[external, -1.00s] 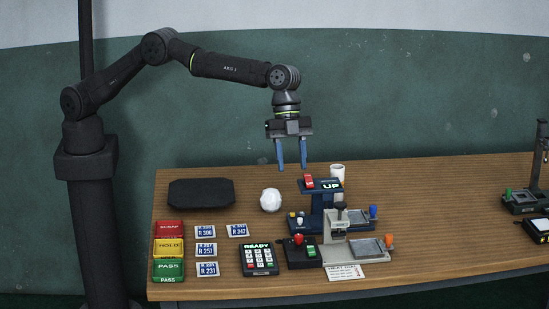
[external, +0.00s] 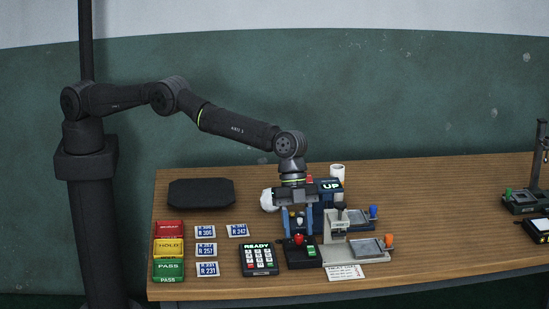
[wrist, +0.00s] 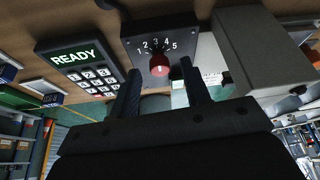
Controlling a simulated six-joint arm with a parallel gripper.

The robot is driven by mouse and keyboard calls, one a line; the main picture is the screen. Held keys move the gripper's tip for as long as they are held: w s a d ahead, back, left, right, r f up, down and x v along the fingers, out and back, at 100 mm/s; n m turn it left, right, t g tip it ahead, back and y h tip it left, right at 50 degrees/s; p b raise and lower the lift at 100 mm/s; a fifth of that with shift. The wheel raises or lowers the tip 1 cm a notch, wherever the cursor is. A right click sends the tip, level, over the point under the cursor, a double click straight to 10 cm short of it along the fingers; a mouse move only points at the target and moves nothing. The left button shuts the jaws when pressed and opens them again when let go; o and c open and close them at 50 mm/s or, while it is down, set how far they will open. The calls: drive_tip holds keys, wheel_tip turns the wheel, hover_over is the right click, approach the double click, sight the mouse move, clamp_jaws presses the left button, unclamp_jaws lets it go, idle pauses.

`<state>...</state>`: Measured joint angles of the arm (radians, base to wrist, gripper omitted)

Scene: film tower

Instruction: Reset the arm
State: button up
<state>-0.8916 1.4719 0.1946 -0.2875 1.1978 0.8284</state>
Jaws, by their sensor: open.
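My gripper (external: 298,222) is open and empty, with its blue fingers pointing down just behind the black control box (external: 303,257). I cannot tell whether a finger touches the box. A blue press-like machine (external: 329,207) showing UP stands behind, partly hidden by my gripper.
A keypad (external: 259,259) reading READY sits left of the box. A grey machine (external: 340,229) stands at right.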

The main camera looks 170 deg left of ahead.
drive_tip(key=shift+w+f, duration=0.15)
drive_tip(key=shift+f, duration=0.15)
drive_tip(key=n, duration=0.1)
drive_tip(key=n+y, duration=0.1)
drive_tip(key=n, duration=0.1)
drive_tip(key=n+g, duration=0.1)
drive_tip(key=n, duration=0.1)
drive_tip(key=shift+d+y, duration=0.3)
drive_tip(key=shift+y, duration=0.1)
drive_tip(key=shift+w+d+n+g+y, duration=0.15)
drive_tip(key=shift+n+g+y, duration=0.3)
drive_tip(key=shift+n, duration=1.25)
drive_tip(key=shift+w+n+g+y, duration=0.1)
drive_tip(key=shift+n+g+y, duration=0.35)
drive_tip(key=shift+n, duration=1.25)
